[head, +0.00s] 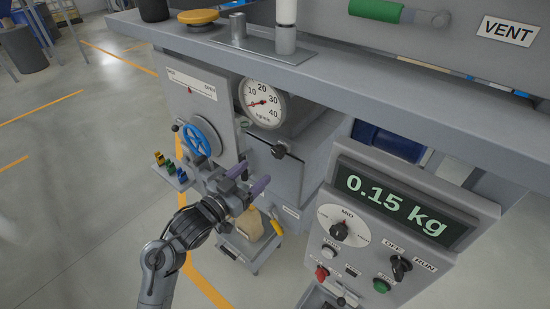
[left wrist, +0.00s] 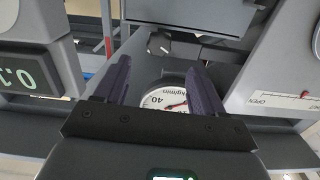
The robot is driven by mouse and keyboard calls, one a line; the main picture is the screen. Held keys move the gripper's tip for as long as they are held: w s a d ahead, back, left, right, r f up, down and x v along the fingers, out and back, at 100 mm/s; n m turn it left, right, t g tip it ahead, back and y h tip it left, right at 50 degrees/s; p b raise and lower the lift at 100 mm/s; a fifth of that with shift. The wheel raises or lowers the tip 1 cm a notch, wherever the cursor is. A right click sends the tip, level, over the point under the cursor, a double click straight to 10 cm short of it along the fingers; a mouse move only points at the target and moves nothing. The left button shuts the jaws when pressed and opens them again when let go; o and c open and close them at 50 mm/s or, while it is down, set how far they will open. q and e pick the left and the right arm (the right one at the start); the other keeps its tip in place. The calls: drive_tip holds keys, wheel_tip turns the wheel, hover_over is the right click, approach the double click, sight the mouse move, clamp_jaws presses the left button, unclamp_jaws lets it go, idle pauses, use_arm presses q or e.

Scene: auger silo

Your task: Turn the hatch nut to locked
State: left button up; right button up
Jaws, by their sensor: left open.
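My right gripper is in neither view.
A round gauge (head: 263,104) sits above the knob, and a blue handwheel (head: 197,140) is to the left. A control panel (head: 345,250) reading 0.15 kg stands at the right. A grey shelf (head: 330,68) overhangs the housing. A bag (head: 250,224) sits below.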

sight(276, 155)
use_arm(q)
drive_tip(key=p+x, duration=0.1)
drive_tip(key=x, duration=0.8)
drive_tip(key=shift+w+d+p, duration=0.2)
drive_tip(key=shift+w+p, duration=0.05)
drive_tip(key=shift+p, duration=0.1)
drive_tip(key=c, duration=1.1)
drive_tip(key=shift+o, duration=0.2)
